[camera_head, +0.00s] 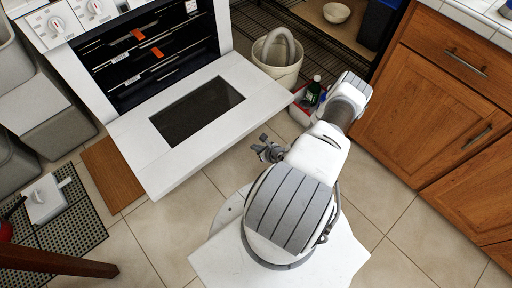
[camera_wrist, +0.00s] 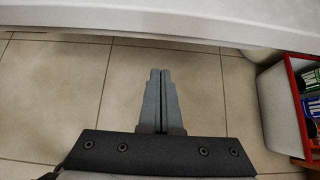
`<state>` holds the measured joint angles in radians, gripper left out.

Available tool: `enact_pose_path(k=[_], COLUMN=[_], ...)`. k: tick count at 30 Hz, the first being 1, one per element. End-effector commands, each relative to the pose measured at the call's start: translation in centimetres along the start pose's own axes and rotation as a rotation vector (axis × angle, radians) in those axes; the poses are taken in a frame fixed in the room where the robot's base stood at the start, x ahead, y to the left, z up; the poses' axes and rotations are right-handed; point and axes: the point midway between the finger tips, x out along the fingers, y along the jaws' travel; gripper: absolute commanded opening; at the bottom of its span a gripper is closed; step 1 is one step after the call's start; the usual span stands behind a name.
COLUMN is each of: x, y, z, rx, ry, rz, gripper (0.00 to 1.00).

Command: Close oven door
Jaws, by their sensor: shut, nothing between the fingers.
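The white oven (camera_head: 85,40) stands at the upper left in the head view, with its dark inside and racks showing. Its door (camera_head: 255,103) is folded down and open, with a dark window (camera_head: 197,110). My gripper (camera_head: 265,146) is just in front of the door's right part, near its outer edge. In the wrist view my gripper (camera_wrist: 160,72) is shut and empty, its fingers pointing at the door edge (camera_wrist: 180,14) across the top. A gap of tiled floor shows between the fingertips and that edge. Whether the fingers are below the door's height is unclear.
A cream bucket (camera_head: 277,68) and a red-and-white crate with bottles (camera_head: 300,108) stand right of the door. The crate also shows in the wrist view (camera_wrist: 285,108). Wooden cabinets (camera_head: 440,95) are at right. A brown board (camera_head: 112,176) lies left of the door. Tiled floor in front is clear.

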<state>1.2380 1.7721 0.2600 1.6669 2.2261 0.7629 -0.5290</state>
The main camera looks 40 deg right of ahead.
Motion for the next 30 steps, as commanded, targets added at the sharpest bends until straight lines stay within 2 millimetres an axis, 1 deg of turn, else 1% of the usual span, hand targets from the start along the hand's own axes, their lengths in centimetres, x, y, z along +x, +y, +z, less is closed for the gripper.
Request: enact_pose_path(k=[1, 9, 12, 18, 22, 30], x=[1.5, 7.5, 6.0, 4.8, 4.4, 4.3], y=[0.1, 0.0, -0.1, 0.0, 0.0, 0.0], z=[-0.4, -0.4, 1.2, 2.6, 3.1, 3.1], rx=[0.000, 0.000, 0.001, 0.001, -0.001, -0.001], ry=[-0.001, -0.002, -0.001, 0.000, 0.000, 0.000], rz=[0.001, 0.000, -0.001, 0.002, 0.001, 0.002], gripper=[0.00, 0.00, 0.00, 0.00, 0.00, 0.00])
